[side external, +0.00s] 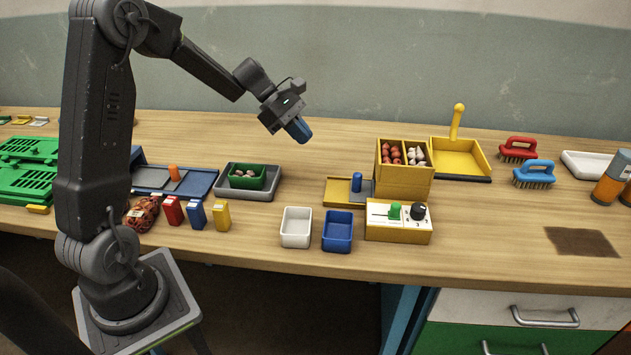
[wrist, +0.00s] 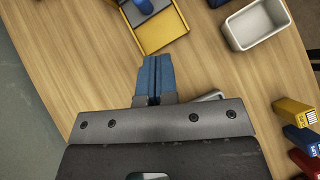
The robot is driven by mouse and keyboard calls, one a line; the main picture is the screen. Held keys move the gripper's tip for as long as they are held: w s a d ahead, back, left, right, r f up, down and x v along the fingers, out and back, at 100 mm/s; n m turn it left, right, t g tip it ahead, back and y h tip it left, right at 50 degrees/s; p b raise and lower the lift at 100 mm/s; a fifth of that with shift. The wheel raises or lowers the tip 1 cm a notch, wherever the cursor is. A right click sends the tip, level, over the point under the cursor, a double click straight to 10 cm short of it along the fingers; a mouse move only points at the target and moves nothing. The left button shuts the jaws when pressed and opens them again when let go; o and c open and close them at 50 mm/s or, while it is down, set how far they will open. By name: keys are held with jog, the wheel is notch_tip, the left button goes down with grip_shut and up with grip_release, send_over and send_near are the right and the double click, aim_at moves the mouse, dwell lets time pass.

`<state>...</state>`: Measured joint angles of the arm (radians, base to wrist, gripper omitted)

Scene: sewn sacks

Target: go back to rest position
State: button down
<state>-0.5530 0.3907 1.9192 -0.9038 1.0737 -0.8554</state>
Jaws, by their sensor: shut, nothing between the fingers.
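My gripper (side external: 299,130) is held in the air above the back part of the table, left of the yellow box. Its blue fingers are shut with nothing between them. In the wrist view the two blue fingers (wrist: 153,78) lie side by side over bare wood. The wooden table (side external: 290,165) is well below the fingertips, and the gripper touches nothing.
A yellow box (side external: 404,183) with red and white items stands right of my gripper. A grey tray with a green bin (side external: 248,177) lies below left. White (side external: 297,227) and blue (side external: 337,231) bins stand at the front. Small red, blue and yellow boxes (side external: 222,215) stand front left.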

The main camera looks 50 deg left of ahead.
jog(key=s+d+r+m+y, duration=0.2)
jog(key=s+d+m, duration=0.3)
jog(key=s+m, duration=0.2)
jog(key=s+d+r+m+y, duration=0.3)
jog(key=s+d+m, duration=0.1)
jog(key=s+m, duration=0.4)
jog(key=s+d+r+m+t+y, duration=0.1)
jog(key=s+d+r+m+y, duration=0.1)
jog(key=s+d+m, duration=0.3)
jog(key=s+m, duration=0.2)
jog(key=s, duration=0.1)
jog(key=shift+s+d+r+y, duration=0.3)
jog(key=shift+s+d+r, duration=0.05)
jog(key=shift+s+r, duration=0.05)
